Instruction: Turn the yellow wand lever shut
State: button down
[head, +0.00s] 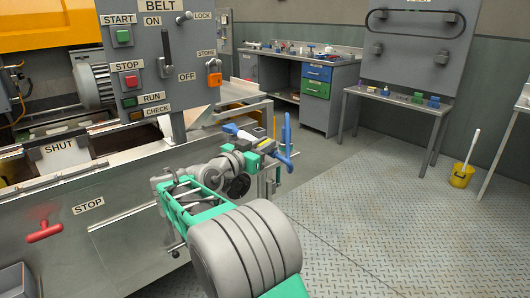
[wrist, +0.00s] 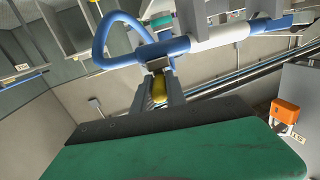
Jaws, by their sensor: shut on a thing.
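The yellow wand lever (wrist: 159,88) shows in the wrist view between the two fingers of my gripper (wrist: 160,92), just below the wand. My gripper is shut on it. The wand (wrist: 175,46) is blue with a looped guard on the left and a pale barrel on the right. In the head view my gripper (head: 262,148) is at the wand's blue parts (head: 286,160), beside the machine's right end. My arm and the wand hide the lever's pivot, so its exact angle cannot be told.
The grey machine panel (head: 155,70) with buttons and an orange padlock (head: 214,73) stands at left. A red handle (head: 44,232) is on its front. A workbench (head: 305,85) and side table (head: 400,100) stand behind.

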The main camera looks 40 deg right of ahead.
jog(key=shift+w+f+m+g, duration=0.15)
jog(key=shift+m+g, duration=0.35)
jog(key=shift+g, duration=0.4)
jog(key=c, duration=1.3)
grip_release()
jog(key=shift+c, duration=0.2)
